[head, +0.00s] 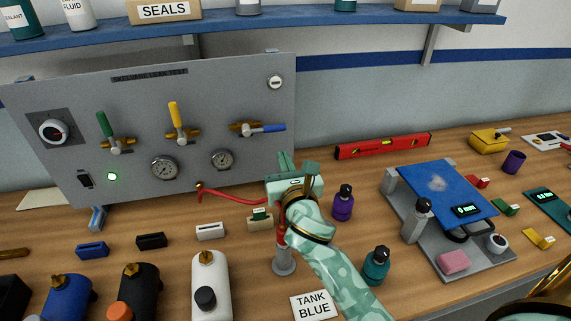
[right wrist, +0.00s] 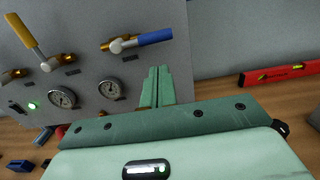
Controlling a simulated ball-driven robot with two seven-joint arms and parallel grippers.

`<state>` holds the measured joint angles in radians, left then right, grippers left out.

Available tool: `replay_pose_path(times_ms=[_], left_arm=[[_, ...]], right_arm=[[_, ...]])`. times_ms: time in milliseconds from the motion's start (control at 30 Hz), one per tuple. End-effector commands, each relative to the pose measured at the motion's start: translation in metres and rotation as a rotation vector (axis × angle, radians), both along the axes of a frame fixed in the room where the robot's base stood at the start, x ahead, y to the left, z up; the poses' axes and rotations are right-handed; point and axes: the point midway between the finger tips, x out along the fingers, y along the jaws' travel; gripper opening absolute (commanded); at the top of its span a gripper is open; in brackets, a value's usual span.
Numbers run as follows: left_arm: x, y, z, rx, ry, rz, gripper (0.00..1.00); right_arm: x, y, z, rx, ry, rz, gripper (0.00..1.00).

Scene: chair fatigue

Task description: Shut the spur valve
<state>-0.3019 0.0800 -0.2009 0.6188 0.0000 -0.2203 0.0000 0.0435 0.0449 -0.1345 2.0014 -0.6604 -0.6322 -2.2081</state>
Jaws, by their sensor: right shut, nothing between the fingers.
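A grey upright panel (head: 230,95) carries three lever valves, and I cannot tell by a label which is the spur valve. The green-handled valve (head: 104,125) and the yellow-handled valve (head: 174,112) have levers pointing up. The blue-handled valve (head: 268,128) has its lever lying level, pointing right; in the right wrist view its blue lever (right wrist: 155,37) tilts slightly up to the right. My right gripper (head: 292,160) is shut and empty, below and right of the blue lever, apart from it. Its closed fingers (right wrist: 157,85) show in the right wrist view. My left gripper is out of view.
Two gauges (head: 165,167) and a lit green lamp (head: 112,176) sit under the levers. A red hose (head: 235,195) runs from the panel's foot toward my right arm. Bottles, including a purple one (head: 343,205), and a blue-topped scale (head: 440,188) crowd the bench. A red level (head: 383,146) lies behind.

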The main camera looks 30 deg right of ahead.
Motion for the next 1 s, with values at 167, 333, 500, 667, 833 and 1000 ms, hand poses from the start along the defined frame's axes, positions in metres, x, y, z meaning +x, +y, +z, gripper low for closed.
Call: replay_pose_path(times_ms=[167,333,500,667,833,1000], left_arm=[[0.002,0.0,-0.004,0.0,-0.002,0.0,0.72],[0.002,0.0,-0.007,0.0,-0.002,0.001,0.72],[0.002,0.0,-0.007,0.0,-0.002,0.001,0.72],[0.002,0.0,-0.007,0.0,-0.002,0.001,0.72],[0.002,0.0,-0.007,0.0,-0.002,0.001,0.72],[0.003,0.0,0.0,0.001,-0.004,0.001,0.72]], right_arm=[[0.032,-0.008,0.001,0.002,-0.001,0.0,0.0],[0.053,-0.013,0.002,0.002,-0.001,0.0,0.0],[0.061,-0.016,0.003,0.002,0.0,0.001,0.0],[0.061,-0.016,0.003,0.002,0.0,0.001,0.0],[0.061,-0.016,0.003,0.001,0.001,0.001,0.0],[0.061,-0.016,0.007,-0.022,0.006,0.001,0.0]])
